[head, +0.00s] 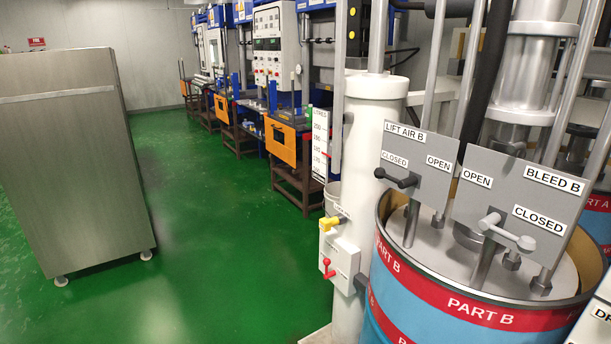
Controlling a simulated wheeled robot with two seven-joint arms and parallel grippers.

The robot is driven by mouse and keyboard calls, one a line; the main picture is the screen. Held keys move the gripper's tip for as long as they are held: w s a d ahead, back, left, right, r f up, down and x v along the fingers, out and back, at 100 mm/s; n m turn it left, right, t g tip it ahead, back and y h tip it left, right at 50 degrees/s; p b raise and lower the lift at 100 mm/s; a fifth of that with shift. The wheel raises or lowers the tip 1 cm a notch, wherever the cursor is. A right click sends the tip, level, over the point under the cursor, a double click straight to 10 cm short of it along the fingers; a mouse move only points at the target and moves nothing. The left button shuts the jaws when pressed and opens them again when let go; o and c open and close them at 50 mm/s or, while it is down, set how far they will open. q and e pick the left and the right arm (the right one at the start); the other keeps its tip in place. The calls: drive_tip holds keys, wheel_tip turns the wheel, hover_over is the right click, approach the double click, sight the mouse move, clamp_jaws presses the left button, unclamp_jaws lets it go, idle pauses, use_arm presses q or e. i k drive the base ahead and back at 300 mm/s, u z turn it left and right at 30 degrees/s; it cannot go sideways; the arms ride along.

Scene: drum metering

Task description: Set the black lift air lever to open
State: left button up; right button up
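The black lift air lever (396,179) is on the grey "LIFT AIR B" plate (432,175), at the right of the head view above the drum. The plate has a CLOSED label on its left and an OPEN label on its right. The lever's knob points left, on the side below the CLOSED label. Neither of my grippers shows in the head view.
A grey "BLEED B" lever (506,232) sits just right on its own plate. The PART B drum (480,310) is below both. A white column (372,130) with yellow and red handles stands left. A metal cabinet (75,165) is far left; green floor (230,230) between is clear.

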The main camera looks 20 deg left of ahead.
sight(380, 173)
drive_tip(key=z, duration=0.35)
drive_tip(key=k, duration=0.25)
drive_tip(key=u, duration=1.1)
drive_tip(key=i, duration=0.7)
drive_tip(key=z, duration=0.5)
